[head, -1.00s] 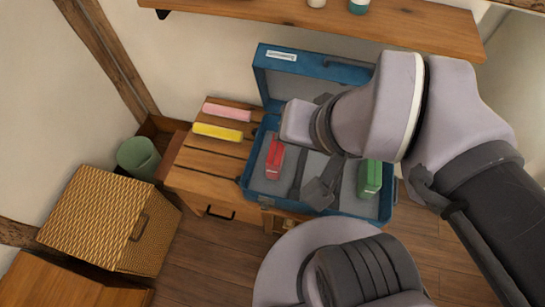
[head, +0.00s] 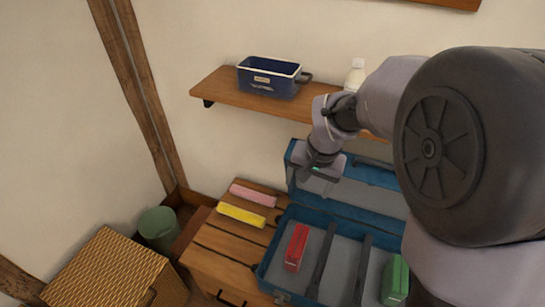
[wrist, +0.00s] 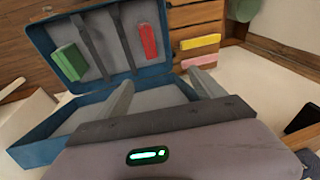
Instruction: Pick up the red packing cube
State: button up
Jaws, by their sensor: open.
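The red packing cube (head: 297,248) stands in the left part of the open blue suitcase (head: 262,268). In the wrist view the red packing cube (wrist: 147,41) is at the top, beyond my fingertips and apart from them. My gripper (wrist: 162,92) is open with nothing between its fingers. In the head view my gripper (head: 303,170) hangs in front of the raised suitcase lid, above and behind the cube; its fingers are hard to make out there. A green packing cube (head: 395,280) is in the suitcase's right part, across the dark straps.
A yellow cube (head: 241,215) and a pink cube (head: 253,194) lie on the slatted wooden bench (head: 222,255) left of the suitcase. A wall shelf (head: 225,90) above carries a blue bin (head: 270,75) and a white bottle (head: 355,75). A wicker box (head: 115,270) and green bin (head: 157,225) are lower left.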

jog(key=g, duration=0.2)
send_over(299, 239)
notch_tip(299, 239, down, 15)
jog(key=shift+g+h, duration=0.3)
notch_tip(299, 239, down, 22)
jog(key=b, duration=0.4)
jog(key=shift+f, duration=0.2)
notch_tip(299, 239, down, 6)
jog(key=b, duration=0.2)
jog(key=shift+s+a+b, duration=0.1)
jog(key=shift+a+b, duration=0.05)
jog(key=shift+b, duration=0.25)
jog(key=shift+r, duration=0.1)
jog(key=shift+c, duration=0.9)
grip_shut()
